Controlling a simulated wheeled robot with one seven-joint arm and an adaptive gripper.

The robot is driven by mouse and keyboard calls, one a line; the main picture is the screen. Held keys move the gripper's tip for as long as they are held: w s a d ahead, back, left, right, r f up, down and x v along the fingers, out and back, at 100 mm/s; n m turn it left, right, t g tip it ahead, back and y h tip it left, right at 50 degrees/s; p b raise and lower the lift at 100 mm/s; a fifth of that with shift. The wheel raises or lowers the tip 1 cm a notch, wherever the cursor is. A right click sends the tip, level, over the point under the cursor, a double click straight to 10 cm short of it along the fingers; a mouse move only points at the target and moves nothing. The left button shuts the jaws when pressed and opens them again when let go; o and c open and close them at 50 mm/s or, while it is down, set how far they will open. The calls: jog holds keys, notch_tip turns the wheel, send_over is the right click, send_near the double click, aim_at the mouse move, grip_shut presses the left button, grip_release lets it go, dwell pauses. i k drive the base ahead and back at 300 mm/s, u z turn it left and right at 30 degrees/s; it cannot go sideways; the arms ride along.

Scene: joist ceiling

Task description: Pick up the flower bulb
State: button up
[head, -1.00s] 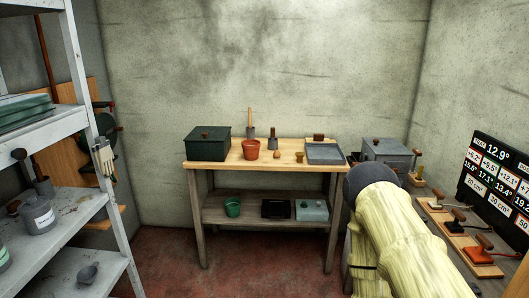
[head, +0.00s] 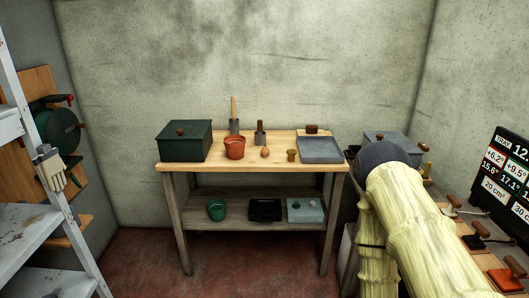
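A small brown bulb-shaped object (head: 265,152), which looks like the flower bulb, lies on the wooden top of the workbench (head: 200,168). It sits between the terracotta pot (head: 235,148) and a small brass-coloured cup (head: 291,155). My arm shows large at the right of the head view, in a pale yellow sleeve with a dark rounded end. My gripper itself cannot be made out, so its fingers are not visible. The arm is well to the right of the bulb and nearer to me.
The lower shelf holds a green pot (head: 216,210). A metal rack (head: 45,230) is at left. Red floor before the bench is clear.

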aim_at(264, 151)
jog(key=z, duration=0.45)
jog(key=i, duration=1.2)
jog(key=u, duration=0.95)
